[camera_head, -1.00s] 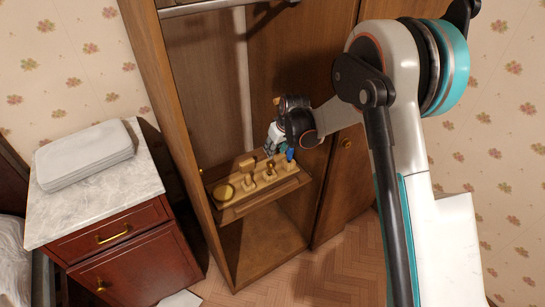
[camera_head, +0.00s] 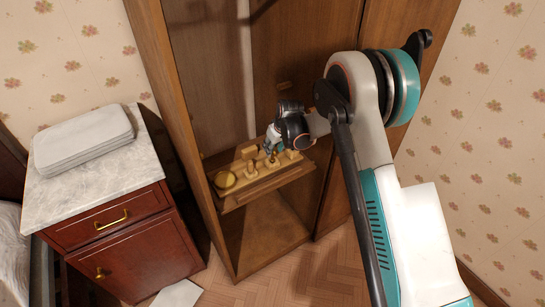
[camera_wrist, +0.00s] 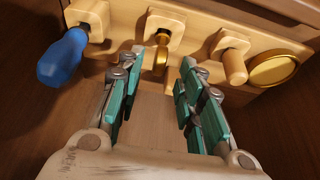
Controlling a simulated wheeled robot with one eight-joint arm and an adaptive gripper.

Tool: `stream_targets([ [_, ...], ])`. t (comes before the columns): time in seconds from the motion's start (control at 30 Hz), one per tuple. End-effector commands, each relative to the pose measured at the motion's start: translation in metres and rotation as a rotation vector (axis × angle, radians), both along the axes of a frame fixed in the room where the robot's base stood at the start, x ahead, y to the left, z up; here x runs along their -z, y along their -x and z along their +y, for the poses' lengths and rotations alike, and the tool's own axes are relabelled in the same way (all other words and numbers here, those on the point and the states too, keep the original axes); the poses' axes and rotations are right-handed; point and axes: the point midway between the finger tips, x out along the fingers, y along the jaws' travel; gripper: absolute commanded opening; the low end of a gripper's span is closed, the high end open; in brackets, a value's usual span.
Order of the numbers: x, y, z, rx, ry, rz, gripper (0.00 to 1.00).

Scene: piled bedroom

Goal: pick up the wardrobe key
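A brass piece (camera_wrist: 161,57), which looks like the wardrobe key, sticks out from a wooden block in the wrist view. Its far end is hidden in the block's dark recess. My gripper (camera_wrist: 162,60) is open, with its teal-padded fingers on either side of the brass piece. A gap shows on both sides, though the tips' depth against the blocks is hard to judge. In the head view my gripper (camera_head: 271,146) is above the wardrobe's pull-out shelf (camera_head: 262,190), and my wrist hides part of the row there.
A blue handle (camera_wrist: 63,58) is left of the fingers in the wrist view. A wooden peg (camera_wrist: 233,67) and a gold disc (camera_wrist: 274,68) are to the right, close by. The wardrobe's side panel (camera_head: 175,130) and door (camera_head: 347,150) flank the shelf. A nightstand (camera_head: 95,190) stands left.

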Motion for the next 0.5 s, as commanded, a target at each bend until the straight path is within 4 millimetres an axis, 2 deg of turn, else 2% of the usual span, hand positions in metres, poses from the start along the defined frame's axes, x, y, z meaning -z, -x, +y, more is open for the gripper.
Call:
stream_targets([
  [0.03, 0.012, -0.004, 0.0, 0.0, 0.0, 0.0, 0.34],
  [0.13, 0.024, -0.008, 0.003, 0.0, 0.0, 0.0, 0.34],
  [0.4, 0.028, -0.01, 0.005, 0.0, 0.0, 0.0, 0.34],
  [0.43, 0.028, -0.01, 0.005, 0.0, 0.0, 0.0, 0.32],
  [0.5, 0.028, -0.01, 0.005, 0.0, 0.0, 0.0, 0.16],
])
